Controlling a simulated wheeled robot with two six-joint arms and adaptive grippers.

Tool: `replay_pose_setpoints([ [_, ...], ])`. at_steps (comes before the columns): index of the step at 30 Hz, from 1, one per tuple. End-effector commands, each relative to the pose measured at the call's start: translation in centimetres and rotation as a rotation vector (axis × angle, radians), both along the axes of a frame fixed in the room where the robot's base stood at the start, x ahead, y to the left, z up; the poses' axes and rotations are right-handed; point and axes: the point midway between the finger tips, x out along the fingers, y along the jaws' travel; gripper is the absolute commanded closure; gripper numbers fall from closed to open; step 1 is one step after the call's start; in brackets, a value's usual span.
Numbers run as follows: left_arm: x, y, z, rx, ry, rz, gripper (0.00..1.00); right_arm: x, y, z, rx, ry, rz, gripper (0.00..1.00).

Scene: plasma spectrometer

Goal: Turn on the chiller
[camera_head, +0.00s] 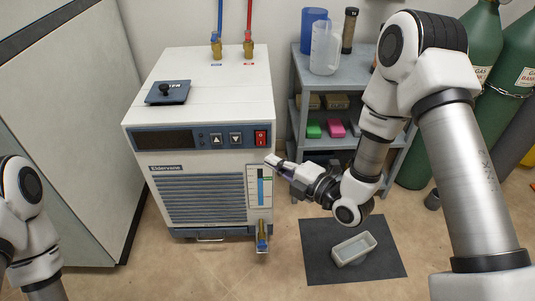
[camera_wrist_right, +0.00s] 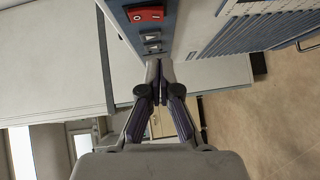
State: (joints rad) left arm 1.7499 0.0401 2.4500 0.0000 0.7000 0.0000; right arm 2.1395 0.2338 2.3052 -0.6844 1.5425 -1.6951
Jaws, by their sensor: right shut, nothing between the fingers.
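The chiller (camera_head: 205,185) is a white box with a blue front grille, standing on the floor left of centre. Its control panel has a dark display (camera_head: 164,140), two grey arrow buttons (camera_head: 226,139) and a red rocker switch (camera_head: 261,138) at the right end. The display looks dark. The red switch also shows at the top of the right wrist view (camera_wrist_right: 146,14). My right gripper (camera_head: 270,160) is shut and empty, just below and in front of the red switch, apart from it. My left gripper is out of view; only part of my left arm shows at the left edge.
A grey shelf (camera_head: 297,125) with bottles and boxes stands right of the chiller. Green gas cylinders (camera_head: 481,45) stand at the far right. A dark mat (camera_head: 318,262) with a small tray (camera_head: 338,256) lies on the floor. Blue and red hoses meet brass fittings on the chiller's top.

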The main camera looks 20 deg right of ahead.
Motion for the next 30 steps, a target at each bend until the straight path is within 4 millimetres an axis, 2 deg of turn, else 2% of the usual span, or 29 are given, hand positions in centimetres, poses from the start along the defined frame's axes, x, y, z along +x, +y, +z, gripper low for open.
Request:
replay_pose_setpoints([
  [3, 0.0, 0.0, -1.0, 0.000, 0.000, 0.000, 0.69, 2.2, 1.4, -0.5, -0.003, -0.003, 0.004, 1.00],
  [6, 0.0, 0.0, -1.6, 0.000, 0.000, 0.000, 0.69, 4.0, 0.5, -0.7, 0.000, -0.003, -0.002, 1.00],
  [10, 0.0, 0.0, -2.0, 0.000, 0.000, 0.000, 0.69, 5.4, 0.1, -0.8, 0.001, 0.000, -0.001, 1.00],
  [21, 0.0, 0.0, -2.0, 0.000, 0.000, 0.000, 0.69, 5.8, 0.0, -0.7, 0.000, 0.000, -0.001, 1.00],
  [25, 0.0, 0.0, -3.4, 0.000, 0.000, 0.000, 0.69, 6.3, -0.2, -1.5, -0.013, -0.047, 0.000, 1.00],
  [26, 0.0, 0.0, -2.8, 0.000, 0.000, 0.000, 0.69, 6.2, -0.2, -0.9, -0.013, -0.045, 0.000, 1.00],
  [30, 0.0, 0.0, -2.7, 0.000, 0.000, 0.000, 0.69, 6.2, -0.2, -0.8, -0.013, -0.043, -0.001, 1.00],
])
